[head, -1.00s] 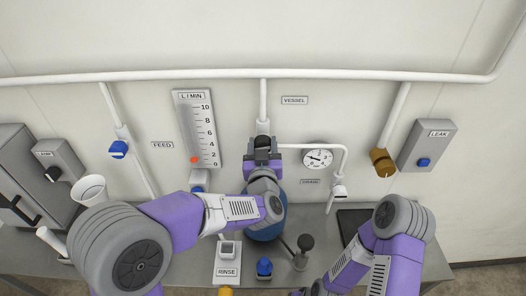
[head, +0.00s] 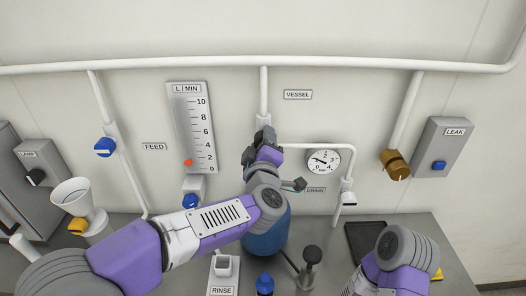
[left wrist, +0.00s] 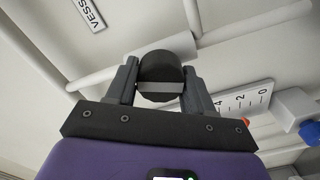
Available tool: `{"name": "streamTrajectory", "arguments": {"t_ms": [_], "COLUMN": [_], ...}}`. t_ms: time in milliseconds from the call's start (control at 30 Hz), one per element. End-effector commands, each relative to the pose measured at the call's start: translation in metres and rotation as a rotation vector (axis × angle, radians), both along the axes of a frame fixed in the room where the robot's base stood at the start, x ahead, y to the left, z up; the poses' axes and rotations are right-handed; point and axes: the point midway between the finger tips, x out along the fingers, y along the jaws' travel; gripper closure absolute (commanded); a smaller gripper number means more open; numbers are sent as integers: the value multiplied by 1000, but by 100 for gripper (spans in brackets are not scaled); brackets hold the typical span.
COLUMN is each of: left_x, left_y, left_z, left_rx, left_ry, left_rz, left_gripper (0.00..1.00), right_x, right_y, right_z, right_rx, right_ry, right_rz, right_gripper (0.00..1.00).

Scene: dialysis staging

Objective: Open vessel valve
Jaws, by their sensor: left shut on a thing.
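The vessel valve's round black knob (left wrist: 160,68), with a pale bar across its face, sits between my left fingers in the left wrist view. My left gripper (head: 264,138) is shut on this knob, below the white pipe beside the VESSEL label (head: 298,94). The gripper is turned at an angle and hides most of the valve in the head view. In the left wrist view the left gripper (left wrist: 160,90) has a finger on each side of the knob. The blue vessel (head: 265,243) stands below, partly behind my left arm. My right arm shows at lower right, its gripper out of view.
A flow gauge (head: 191,125) and blue feed valve (head: 105,147) are left of the gripper. A round dial (head: 323,161), the drain pipe (head: 347,185) and a brass-coloured valve (head: 395,165) are to the right. A white funnel cup (head: 73,195) stands at left on the counter.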

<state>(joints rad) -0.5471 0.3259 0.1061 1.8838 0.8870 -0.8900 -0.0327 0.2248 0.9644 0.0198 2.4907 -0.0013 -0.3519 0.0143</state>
Motion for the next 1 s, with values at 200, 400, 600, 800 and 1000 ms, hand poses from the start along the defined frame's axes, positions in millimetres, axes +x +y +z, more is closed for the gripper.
{"name": "streamTrajectory", "arguments": {"t_ms": [200, 400, 600, 800, 1000], "left_x": [0, 0, 0, 0, 0], "left_y": [1, 1, 1, 1, 2], "left_z": [-3, -2, -1, -1, -1], "left_rx": [-183, -305, -379, -411, -416], "left_ry": [-1, -1, -2, -1, 0], "left_rz": [2, 2, 2, 3, 3], "left_gripper": [78, 78, 78, 78, 78], "right_x": [0, 0, 0, 0, 0], "right_y": [0, 0, 0, 0, 0], "right_z": [-21, -31, -36, -38, -38], "right_rx": [0, 0, 0, 0, 0], "right_ry": [0, 0, 0, 0, 0], "right_rz": [0, 0, 0, 0, 0], "right_gripper": [24, 24, 24, 24, 24]}}
